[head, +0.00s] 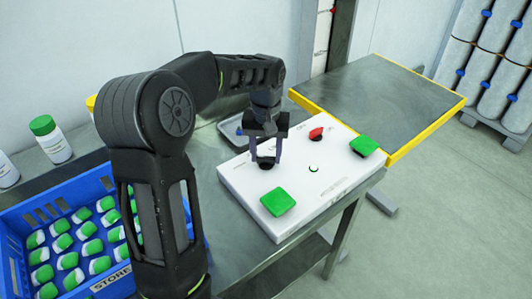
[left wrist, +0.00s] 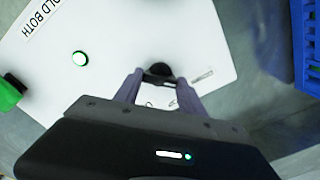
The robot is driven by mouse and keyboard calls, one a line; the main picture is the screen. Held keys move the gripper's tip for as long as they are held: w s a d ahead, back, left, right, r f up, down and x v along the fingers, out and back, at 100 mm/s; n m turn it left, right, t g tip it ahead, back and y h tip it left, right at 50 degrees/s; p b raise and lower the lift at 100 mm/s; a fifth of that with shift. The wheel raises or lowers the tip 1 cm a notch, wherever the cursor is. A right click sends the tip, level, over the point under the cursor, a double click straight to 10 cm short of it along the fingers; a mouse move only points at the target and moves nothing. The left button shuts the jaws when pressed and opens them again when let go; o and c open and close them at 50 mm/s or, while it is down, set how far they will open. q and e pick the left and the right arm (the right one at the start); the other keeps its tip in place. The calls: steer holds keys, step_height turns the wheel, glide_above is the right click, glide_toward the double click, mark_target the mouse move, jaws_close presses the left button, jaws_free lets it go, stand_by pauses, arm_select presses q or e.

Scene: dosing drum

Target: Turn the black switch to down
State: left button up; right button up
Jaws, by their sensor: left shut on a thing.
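The black switch (head: 266,164) sits on the white panel (head: 325,190), partly hidden under my left gripper. My left gripper (head: 266,156) points down over it and is shut on it. In the left wrist view the dark switch (left wrist: 160,70) shows between and just beyond the fingertips of the left gripper (left wrist: 160,80). Which way the switch points is hard to tell, as the fingers cover much of it. My right gripper is not in view.
The panel also bears a red switch (head: 316,133), a green pad at front (head: 278,201), another green pad (head: 363,146) and a small round button (head: 313,169). A yellow-edged metal platform (head: 385,95) lies behind right.

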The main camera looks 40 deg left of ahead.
mark_target(266, 157)
arm_select(q)
steer(key=o, duration=1.4)
steer(key=shift+c, duration=0.2)
steer(key=shift+r, duration=0.1)
step_height(266, 157, up, 8)
steer(key=shift+f, duration=0.2)
